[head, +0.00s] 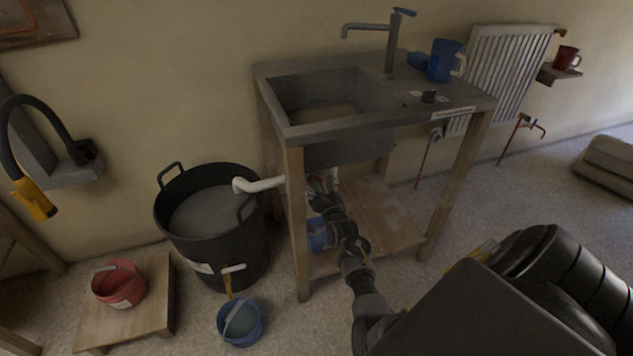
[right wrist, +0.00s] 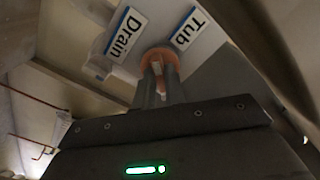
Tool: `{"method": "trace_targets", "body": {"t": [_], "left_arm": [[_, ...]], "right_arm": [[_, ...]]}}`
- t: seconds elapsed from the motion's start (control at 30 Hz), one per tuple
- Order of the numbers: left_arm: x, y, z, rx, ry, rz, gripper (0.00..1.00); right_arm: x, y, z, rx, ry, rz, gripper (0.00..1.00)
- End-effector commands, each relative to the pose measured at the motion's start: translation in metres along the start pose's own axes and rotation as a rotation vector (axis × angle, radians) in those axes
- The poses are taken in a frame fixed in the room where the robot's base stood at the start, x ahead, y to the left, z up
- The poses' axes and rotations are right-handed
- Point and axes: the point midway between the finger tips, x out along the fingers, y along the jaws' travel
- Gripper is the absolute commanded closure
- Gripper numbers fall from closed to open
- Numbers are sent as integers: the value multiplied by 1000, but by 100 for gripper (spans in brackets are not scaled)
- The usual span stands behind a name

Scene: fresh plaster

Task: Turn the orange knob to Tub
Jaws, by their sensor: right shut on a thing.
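The orange knob (right wrist: 163,54) is between the fingers of my right gripper (right wrist: 160,75) in the right wrist view. The gripper is shut on it, and the fingers hide part of it. A white Drain label (right wrist: 125,35) is on the left of the knob and a white Tub label (right wrist: 187,29) on its right. I cannot tell exactly which label the knob points at. In the head view my right gripper (head: 322,188) reaches under the sink (head: 310,133), where the knob is mostly hidden. My left gripper is not in view.
A white pipe (head: 260,185) runs from under the sink to the rim of a black tub (head: 240,262). A wooden leg (head: 297,230) stands left of my right gripper. A blue bucket (head: 240,322) and a red bucket (head: 120,285) stand at the left.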

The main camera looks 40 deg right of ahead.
Motion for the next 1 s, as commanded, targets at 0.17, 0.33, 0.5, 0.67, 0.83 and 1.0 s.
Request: {"method": "trace_targets", "body": {"t": [0.17,0.33,0.5,0.67,0.83,1.0], "left_arm": [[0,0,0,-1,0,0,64],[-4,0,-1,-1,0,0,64],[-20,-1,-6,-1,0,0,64],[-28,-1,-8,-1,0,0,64],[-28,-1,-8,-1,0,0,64],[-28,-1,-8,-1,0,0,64]], "right_arm": [[0,0,1,13,-1,-1,100],[0,-1,0,68,-1,-1,100],[0,-3,-3,383,-1,1,100],[0,-2,-1,637,-1,1,100],[0,0,1,713,-2,-1,100],[0,0,1,712,-2,-1,100]]}}
